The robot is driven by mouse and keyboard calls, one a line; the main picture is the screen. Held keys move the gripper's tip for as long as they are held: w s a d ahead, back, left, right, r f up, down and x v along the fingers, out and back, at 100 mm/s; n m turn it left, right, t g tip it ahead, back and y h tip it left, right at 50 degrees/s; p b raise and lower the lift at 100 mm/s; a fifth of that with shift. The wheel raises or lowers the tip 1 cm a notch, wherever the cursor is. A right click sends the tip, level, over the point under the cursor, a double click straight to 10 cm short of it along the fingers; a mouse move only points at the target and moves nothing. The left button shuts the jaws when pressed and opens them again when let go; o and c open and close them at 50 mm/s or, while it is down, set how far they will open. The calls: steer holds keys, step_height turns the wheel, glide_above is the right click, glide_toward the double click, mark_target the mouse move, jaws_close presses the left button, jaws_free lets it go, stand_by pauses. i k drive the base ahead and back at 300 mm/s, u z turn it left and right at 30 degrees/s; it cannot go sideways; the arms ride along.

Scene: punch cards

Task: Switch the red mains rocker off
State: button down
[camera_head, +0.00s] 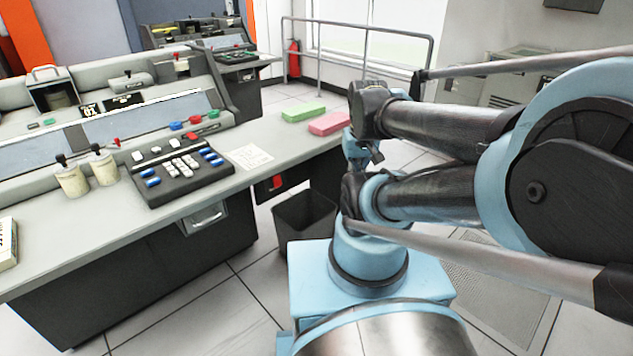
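A small red rocker (277,182) sits on a dark plate on the front face of the desk, just below the worktop edge. Which way it is tipped is too small to tell. The end of my arm, with what looks like my gripper (372,154), is to the right of the rocker, apart from it, beyond the desk's right end. My own arm links partly cover it, and its fingers do not show clearly enough to tell whether they are open or shut.
A dark open bin (305,216) stands on the floor below the rocker. The desk (110,228) holds a keypad (178,170), a paper sheet (250,157), and green (303,109) and pink (328,124) card stacks. A grey railing (366,32) stands behind. The front floor is clear.

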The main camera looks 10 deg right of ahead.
mark_target(276, 179)
steer(key=z, duration=1.95)
steer(key=k, duration=1.75)
steer(key=u, duration=1.35)
